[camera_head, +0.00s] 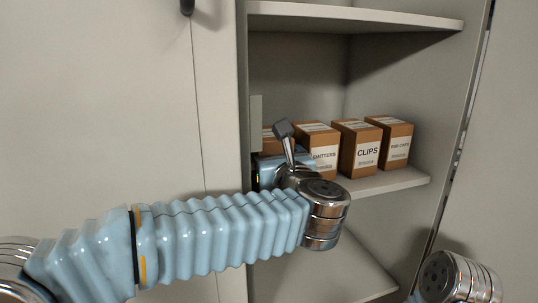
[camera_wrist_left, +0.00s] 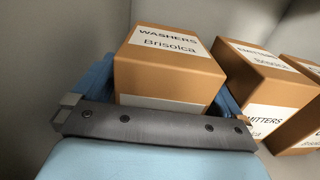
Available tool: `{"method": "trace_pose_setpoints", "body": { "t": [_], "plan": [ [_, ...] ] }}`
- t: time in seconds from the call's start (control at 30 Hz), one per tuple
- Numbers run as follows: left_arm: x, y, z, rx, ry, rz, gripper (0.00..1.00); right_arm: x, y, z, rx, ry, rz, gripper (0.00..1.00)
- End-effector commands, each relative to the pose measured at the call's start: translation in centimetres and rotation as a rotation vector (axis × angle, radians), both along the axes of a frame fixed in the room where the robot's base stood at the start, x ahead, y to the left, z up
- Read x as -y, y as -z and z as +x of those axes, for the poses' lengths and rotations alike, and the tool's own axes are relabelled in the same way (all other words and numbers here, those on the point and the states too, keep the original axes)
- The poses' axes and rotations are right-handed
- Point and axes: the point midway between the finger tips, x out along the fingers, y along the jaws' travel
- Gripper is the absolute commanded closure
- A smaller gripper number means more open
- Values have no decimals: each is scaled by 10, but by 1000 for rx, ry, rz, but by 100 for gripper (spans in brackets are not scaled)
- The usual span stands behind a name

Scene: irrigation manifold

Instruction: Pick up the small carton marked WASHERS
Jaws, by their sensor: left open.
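The small brown carton marked WASHERS (camera_wrist_left: 170,65) stands on the cabinet shelf, with a white label on its top. In the head view its visible part (camera_head: 268,134) is at the left end of the carton row, mostly hidden by my left gripper (camera_head: 283,163). In the left wrist view my left gripper (camera_wrist_left: 160,98) is open, with a blue finger on each side of the carton. Whether either finger touches it I cannot tell. My right gripper is not in view.
Right of the WASHERS carton stand the EMITTERS carton (camera_head: 322,158), the CLIPS carton (camera_head: 367,152) and another carton (camera_head: 398,147) with a hard-to-read label. The EMITTERS carton is close beside my right-hand finger. An upper shelf (camera_head: 360,20) is overhead. The cabinet's left side wall is close to my gripper.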

Motion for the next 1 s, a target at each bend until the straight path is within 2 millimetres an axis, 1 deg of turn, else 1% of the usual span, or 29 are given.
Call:
{"method": "trace_pose_setpoints", "body": {
  "t": [0.03, 0.1, 0.3, 0.47, 0.7, 1.0],
  "plan": [
    [-2, -1, 5, 0, 0, 0, 0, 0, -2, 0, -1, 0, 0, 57],
    [-2, 0, 8, 0, 0, 0, 0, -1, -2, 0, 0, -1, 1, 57],
    [-2, 0, 8, 0, 0, 0, 0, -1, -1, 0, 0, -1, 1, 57],
    [-2, 0, 8, 0, 0, 0, 24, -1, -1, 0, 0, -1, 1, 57],
    [-2, 0, 8, 0, 0, 0, 61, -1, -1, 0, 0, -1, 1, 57],
    [-2, -2, 8, 2, 0, -2, 62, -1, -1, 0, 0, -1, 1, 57]
  ]
}}
